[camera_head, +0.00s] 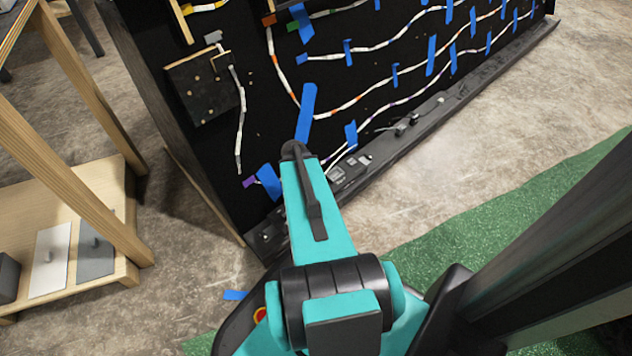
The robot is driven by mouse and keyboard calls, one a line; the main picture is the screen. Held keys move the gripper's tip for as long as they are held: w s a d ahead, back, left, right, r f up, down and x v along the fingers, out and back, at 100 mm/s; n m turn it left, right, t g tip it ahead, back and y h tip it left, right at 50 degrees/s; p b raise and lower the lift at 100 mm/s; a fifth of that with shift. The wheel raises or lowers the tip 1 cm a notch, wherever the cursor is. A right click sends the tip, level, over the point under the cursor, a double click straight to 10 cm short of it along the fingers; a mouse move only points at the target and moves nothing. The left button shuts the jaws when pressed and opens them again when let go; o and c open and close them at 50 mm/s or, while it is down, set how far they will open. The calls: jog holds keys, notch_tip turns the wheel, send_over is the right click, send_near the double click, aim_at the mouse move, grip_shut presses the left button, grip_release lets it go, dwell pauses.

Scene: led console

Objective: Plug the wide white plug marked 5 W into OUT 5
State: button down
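A black panel (330,60) carries several white cables held by strips of blue tape. A small pale grey or white plug-like piece (213,37) sits near the panel's upper left, at the top of a white cable (241,115). I cannot read any mark on it, so I cannot tell if it is the plug marked 5 W. A dark square board (203,86) with small gold dots lies just below it. No OUT 5 label can be read. My teal arm reaches up from the bottom centre and covers part of the panel's lower edge. My gripper is not seen.
A dark ledge (440,103) with small parts runs along the panel's foot. A wooden shelf unit (105,190) stands at left, holding a white plate (50,262) and a grey plate (96,252).

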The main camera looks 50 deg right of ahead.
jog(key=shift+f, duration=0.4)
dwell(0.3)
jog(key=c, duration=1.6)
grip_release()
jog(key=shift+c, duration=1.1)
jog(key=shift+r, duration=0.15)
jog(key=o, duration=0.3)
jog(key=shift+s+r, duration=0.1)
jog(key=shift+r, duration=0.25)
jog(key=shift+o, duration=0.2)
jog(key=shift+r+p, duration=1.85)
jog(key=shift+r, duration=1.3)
